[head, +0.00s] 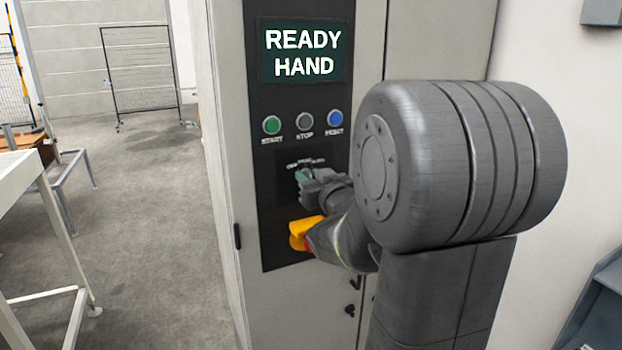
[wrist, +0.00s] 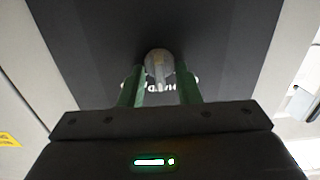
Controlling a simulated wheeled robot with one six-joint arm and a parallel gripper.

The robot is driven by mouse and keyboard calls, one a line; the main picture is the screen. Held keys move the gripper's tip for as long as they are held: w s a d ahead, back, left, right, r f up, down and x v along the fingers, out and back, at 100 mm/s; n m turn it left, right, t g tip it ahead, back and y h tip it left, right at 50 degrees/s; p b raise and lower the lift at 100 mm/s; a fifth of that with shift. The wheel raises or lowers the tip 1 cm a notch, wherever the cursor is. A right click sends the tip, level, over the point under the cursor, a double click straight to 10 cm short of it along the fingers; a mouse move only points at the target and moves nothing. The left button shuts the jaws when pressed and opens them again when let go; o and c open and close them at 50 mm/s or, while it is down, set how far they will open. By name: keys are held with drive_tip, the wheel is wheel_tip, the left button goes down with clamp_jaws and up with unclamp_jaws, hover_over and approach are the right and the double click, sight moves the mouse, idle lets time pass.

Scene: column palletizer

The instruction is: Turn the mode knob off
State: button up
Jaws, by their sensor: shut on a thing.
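The mode knob (wrist: 158,66) is a small grey round knob with a lighter bar, on the dark control panel (head: 272,215). In the wrist view my gripper (wrist: 159,84) faces the panel, with its two green fingers shut on the knob from both sides. In the head view my gripper (head: 302,177) is at the panel below the buttons, and it hides the knob. White lettering around the knob is partly covered by the fingers, so the pointed-at label cannot be read. The display (head: 303,52) reads READY HAND.
A yellow and red emergency stop (head: 303,233) sits close below my gripper. A white frame (head: 40,225) stands at the left, with open floor between.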

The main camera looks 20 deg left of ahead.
drive_tip(key=shift+f+n+b, duration=0.2)
drive_tip(key=shift+n+b, duration=0.2)
drive_tip(key=shift+b, duration=0.25)
drive_tip(key=shift+s+a+n+b, duration=0.1)
drive_tip(key=shift+s+n+b, duration=0.05)
drive_tip(key=shift+n+b, duration=4.45)
drive_tip(key=shift+b, duration=0.35)
drive_tip(key=o, duration=1)
drive_tip(key=shift+r, duration=0.1)
drive_tip(key=shift+c, duration=0.2)
